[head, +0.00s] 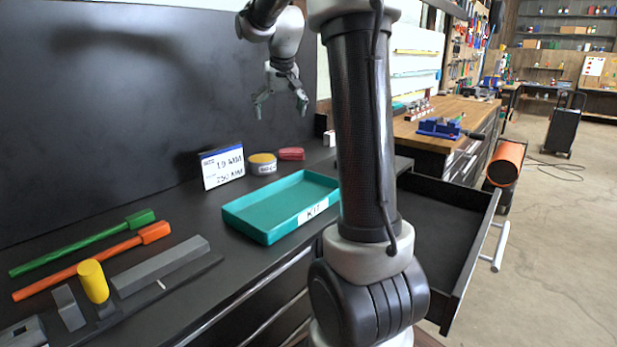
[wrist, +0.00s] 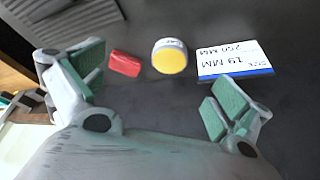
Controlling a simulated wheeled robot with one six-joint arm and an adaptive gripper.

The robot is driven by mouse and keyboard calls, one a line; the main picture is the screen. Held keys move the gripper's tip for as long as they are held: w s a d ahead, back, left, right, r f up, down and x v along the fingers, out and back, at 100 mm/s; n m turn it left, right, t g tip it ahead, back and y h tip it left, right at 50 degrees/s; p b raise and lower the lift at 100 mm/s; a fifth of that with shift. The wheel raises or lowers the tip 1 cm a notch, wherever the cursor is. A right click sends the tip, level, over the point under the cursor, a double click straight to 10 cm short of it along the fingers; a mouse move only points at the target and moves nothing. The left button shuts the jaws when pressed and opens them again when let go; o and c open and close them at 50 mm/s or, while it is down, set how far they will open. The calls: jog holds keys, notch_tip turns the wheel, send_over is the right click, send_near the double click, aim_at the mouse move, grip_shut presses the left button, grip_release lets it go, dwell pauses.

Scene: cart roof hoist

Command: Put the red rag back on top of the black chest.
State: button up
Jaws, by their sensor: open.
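The red rag (head: 291,154) looks like a small folded block. It lies on the top of the black chest (head: 180,225), behind the teal tray and right of a round tin with a yellow lid. My gripper (head: 281,103) is open and empty, above the rag and tin and apart from both. In the wrist view the rag (wrist: 125,63) lies beyond the open fingers, near the left one, with the tin to its right.
The tin (head: 262,164) and a white label card (head: 222,167) stand behind the teal tray (head: 268,235). Green and orange bars, grey blocks and a yellow cylinder (head: 93,281) lie at left. A drawer (head: 440,230) stands open at right. A dark panel rises behind.

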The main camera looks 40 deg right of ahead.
jog(key=s+a+n, duration=0.1)
jog(key=s+a, duration=0.3)
jog(key=s, duration=0.4)
jog(key=s+a+n, duration=0.1)
jog(key=s+a, duration=0.4)
jog(key=s, duration=0.2)
jog(key=s+a+f+n, duration=0.1)
jog(key=s+a+f, duration=0.1)
jog(key=s, duration=0.6)
jog(key=s+a+f+n+y, duration=0.1)
jog(key=s+a+f, duration=0.2)
jog(key=s+f, duration=0.2)
jog(key=s, duration=0.3)
jog(key=shift+y, duration=0.3)
